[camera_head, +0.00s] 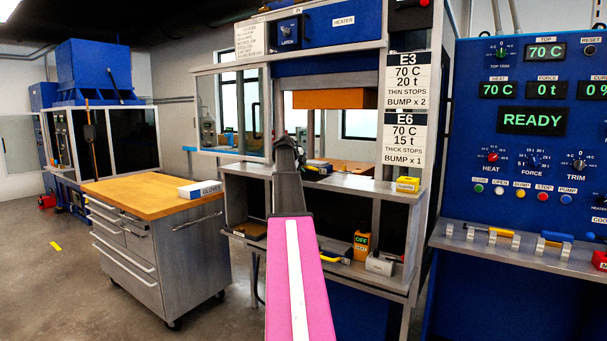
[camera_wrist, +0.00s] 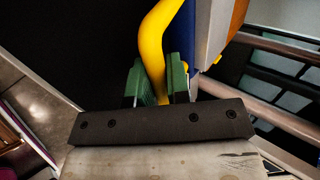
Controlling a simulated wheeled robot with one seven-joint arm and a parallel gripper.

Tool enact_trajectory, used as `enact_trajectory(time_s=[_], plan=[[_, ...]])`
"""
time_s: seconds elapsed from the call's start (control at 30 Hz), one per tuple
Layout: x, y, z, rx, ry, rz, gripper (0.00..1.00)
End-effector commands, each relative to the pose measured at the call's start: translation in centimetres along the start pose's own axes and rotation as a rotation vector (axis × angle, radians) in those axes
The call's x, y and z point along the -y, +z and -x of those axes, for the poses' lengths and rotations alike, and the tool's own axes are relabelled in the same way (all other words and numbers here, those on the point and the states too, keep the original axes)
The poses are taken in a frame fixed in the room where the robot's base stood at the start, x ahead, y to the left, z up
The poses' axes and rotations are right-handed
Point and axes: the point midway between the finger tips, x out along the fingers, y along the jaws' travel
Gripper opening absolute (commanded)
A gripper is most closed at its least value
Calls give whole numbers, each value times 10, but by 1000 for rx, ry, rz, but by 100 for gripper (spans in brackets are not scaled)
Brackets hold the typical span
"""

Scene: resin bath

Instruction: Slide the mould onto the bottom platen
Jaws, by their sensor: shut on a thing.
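My gripper (camera_wrist: 160,88) is shut on a curved yellow handle (camera_wrist: 158,35), with its green finger pads on either side of it. In the head view my gripper (camera_head: 317,168) is small and partly hidden by my wrist, at the front of the press opening. The orange-brown bottom platen (camera_head: 349,167) lies low in the opening, just behind and right of my gripper. The orange top platen (camera_head: 335,99) hangs well above it, with a wide gap between. I cannot make out the mould or tell whether the yellow handle belongs to it.
A yellow box (camera_head: 407,185) sits on the press ledge at the right. A wood-topped tool cabinet (camera_head: 150,193) stands left. The blue control panel (camera_head: 532,121) at right reads READY. Open floor lies at left.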

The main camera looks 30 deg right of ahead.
Motion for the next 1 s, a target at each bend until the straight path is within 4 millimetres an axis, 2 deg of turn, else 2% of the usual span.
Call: enact_trajectory(time_s=[1.0], plan=[[46, 1, -54, 1, -1, -1, 0]])
